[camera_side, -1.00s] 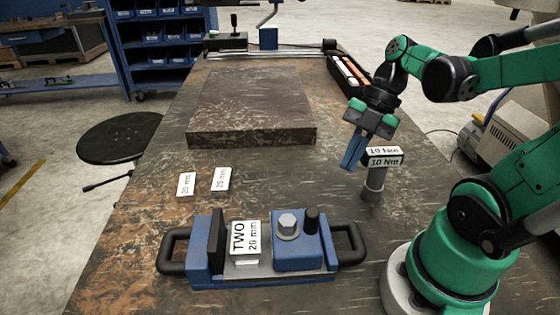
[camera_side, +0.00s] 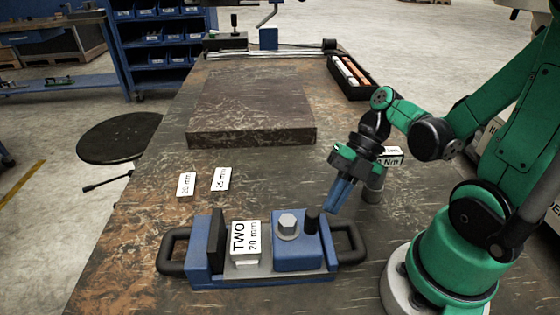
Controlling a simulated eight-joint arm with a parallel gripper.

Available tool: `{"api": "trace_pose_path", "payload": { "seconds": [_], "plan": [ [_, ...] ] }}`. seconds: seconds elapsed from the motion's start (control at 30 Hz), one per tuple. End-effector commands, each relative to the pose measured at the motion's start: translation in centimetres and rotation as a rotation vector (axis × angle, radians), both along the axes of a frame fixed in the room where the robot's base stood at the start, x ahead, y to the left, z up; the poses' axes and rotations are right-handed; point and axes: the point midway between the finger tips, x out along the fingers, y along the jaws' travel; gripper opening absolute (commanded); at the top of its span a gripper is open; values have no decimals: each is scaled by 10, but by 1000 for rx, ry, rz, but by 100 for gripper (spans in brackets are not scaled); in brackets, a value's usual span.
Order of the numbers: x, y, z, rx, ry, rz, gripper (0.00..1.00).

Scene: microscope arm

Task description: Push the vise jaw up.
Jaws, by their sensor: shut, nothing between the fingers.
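The blue vise (camera_side: 255,272) lies on the table at the front, with a black loop handle at each end. Its blue jaw block (camera_side: 297,252) on the right carries a grey hex bolt and a black knob (camera_side: 311,221). A dark upright plate (camera_side: 217,240) stands on the left side. A white block marked "TWO 20 mm" (camera_side: 245,238) sits between the plate and the jaw block. My gripper (camera_side: 331,210) is shut and empty, its blue fingers pointing down just right of the black knob, behind the right handle (camera_side: 350,240). Contact is not visible.
Two small white tags (camera_side: 220,179) lie left of centre. A thick dark plate (camera_side: 250,135) lies behind. The table between them is clear.

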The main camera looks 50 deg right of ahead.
Motion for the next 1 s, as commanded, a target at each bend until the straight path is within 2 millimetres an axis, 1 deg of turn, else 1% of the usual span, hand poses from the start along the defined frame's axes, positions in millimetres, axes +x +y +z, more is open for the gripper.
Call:
{"api": "trace_pose_path", "payload": {
  "seconds": [0.1,0.23,0.67,0.77,1.0],
  "plan": [
    [1,6,-7,0,-1,1,0],
    [1,9,-12,1,0,0,0],
    [1,11,-14,1,0,-1,0],
    [6,15,-14,-1,-1,3,0],
    [24,34,-14,-1,-1,2,0]
  ]
}}
